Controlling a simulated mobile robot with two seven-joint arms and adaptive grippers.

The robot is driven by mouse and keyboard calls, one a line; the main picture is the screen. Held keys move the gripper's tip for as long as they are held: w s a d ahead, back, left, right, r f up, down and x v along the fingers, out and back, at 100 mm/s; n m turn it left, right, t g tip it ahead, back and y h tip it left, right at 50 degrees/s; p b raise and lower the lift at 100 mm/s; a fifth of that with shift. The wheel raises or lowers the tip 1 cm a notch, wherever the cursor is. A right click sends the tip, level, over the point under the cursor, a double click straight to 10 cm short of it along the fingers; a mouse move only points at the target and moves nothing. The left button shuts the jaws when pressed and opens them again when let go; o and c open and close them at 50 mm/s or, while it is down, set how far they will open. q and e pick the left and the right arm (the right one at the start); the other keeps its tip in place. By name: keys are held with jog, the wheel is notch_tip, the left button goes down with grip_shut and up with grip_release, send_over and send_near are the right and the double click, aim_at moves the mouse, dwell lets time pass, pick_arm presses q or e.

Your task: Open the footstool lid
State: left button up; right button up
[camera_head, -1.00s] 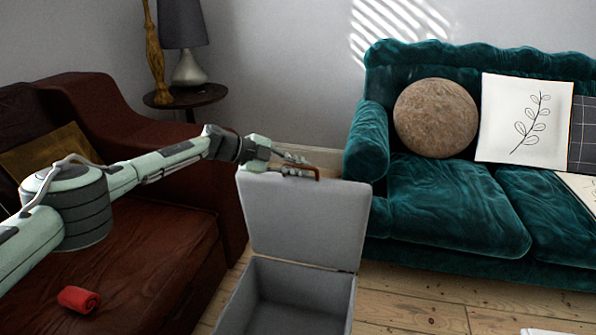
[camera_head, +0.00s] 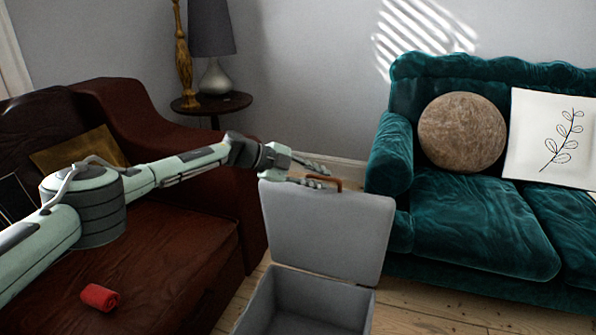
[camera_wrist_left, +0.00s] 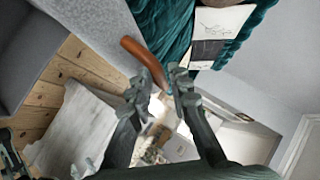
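The grey footstool (camera_head: 268,312) stands on the floor with its lid (camera_head: 328,232) raised upright on the far side, so its hollow inside shows. A brown handle (camera_head: 338,183) sits at the lid's top edge. My left gripper (camera_head: 328,176) is at that edge, just left of and partly over the handle. In the left wrist view, its two fingers (camera_wrist_left: 158,84) are spread apart, and the handle (camera_wrist_left: 140,55) lies just beyond and partly between the fingertips. I cannot tell whether a finger touches it.
A brown leather sofa (camera_head: 170,255) with a red rolled cloth (camera_head: 100,297) is at left. A teal sofa (camera_head: 475,220) stands to the right. A small round side table (camera_head: 225,103) with a lamp is behind. Floorboards (camera_head: 415,320) are bare at front right.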

pick_arm(q)
jog(key=v, duration=1)
jog(key=shift+a+r, duration=0.2)
jog(key=shift+a, duration=0.1)
jog(key=shift+s+d, duration=0.1)
jog(key=shift+s, duration=0.1)
